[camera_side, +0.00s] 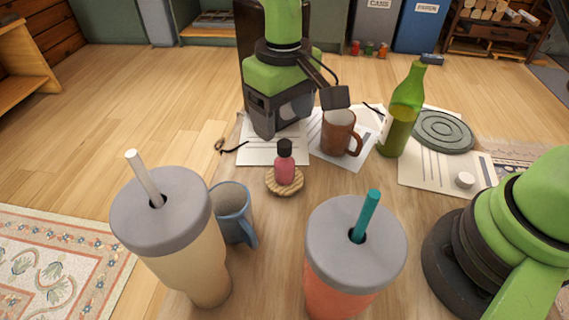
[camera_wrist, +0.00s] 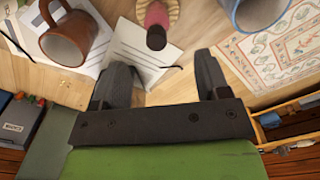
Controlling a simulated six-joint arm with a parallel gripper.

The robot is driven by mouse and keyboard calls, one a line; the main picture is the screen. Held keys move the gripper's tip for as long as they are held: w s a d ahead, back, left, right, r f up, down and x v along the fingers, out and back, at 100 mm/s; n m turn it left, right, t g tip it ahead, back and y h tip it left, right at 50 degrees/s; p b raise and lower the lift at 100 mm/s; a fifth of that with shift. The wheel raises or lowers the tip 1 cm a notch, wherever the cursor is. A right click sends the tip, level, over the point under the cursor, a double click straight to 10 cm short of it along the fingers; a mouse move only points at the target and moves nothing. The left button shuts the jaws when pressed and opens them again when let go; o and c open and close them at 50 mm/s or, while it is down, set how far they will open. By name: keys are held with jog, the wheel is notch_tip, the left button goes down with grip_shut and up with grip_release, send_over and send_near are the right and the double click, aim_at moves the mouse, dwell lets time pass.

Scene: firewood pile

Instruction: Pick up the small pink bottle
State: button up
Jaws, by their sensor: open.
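The small pink bottle (camera_side: 285,168) with a dark cap stands upright on a round woven coaster (camera_side: 297,189) on the wooden table. In the wrist view the pink bottle (camera_wrist: 157,15) shows at the top centre, beyond the fingertips, with its dark cap towards me; its far part is cut off by the frame edge. My gripper (camera_wrist: 160,80) is open, with nothing between its two dark fingers. In the side view my gripper (camera_side: 300,112) is behind the bottle, above the papers, and apart from it.
A brown mug (camera_side: 339,132) and green glass bottle (camera_side: 402,115) stand right of the pink bottle. A blue mug (camera_side: 233,212), a cream tumbler (camera_side: 185,250) and an orange tumbler (camera_side: 345,290) stand nearer the side camera. Papers (camera_side: 262,148) lie flat behind the coaster.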

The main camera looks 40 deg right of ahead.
aim_at(284, 158)
notch_tip(284, 158, down, 5)
jog(key=shift+r, duration=0.2)
jog(key=shift+w+d+f, duration=0.1)
jog(key=shift+d+f, duration=0.05)
jog(key=shift+f, duration=1.2)
jog(key=shift+w+d+f, duration=0.1)
jog(key=shift+f, duration=1.2)
jog(key=c, duration=1)
